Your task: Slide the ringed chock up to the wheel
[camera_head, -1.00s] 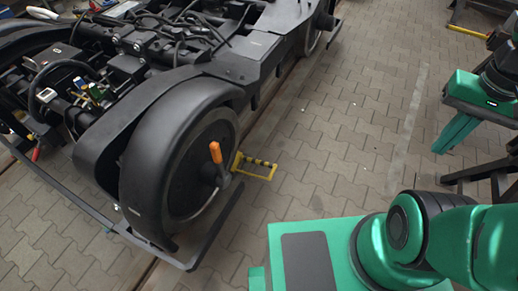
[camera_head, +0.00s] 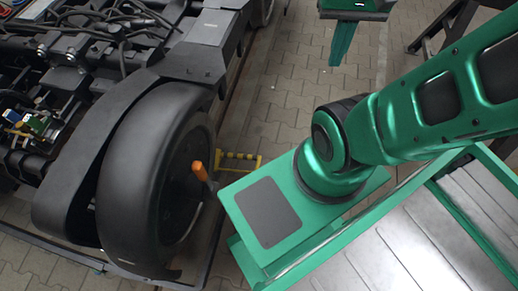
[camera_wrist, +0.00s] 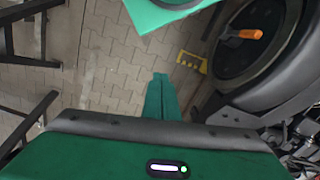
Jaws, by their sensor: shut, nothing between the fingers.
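A yellow chock (camera_head: 240,157) with a dark-banded bar lies on the paving beside the wheel (camera_head: 155,175), at its right; my base partly covers it in the head view. I cannot tell whether it touches the wheel. The chock also shows in the wrist view (camera_wrist: 191,62), up and right of my fingertips. The wheel is at the upper right there (camera_wrist: 262,50). My gripper (camera_wrist: 160,76) has its green fingers together and empty, pointing at the paving, apart from the chock. In the head view my gripper (camera_head: 335,64) is at the top, well beyond the chock.
An orange handle (camera_head: 200,171) stands out from the wheel hub. The dark bogie frame (camera_head: 205,55) fills the left. A dark stand (camera_head: 455,30) is at the upper right. Bare paving (camera_head: 300,80) lies between chock and gripper.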

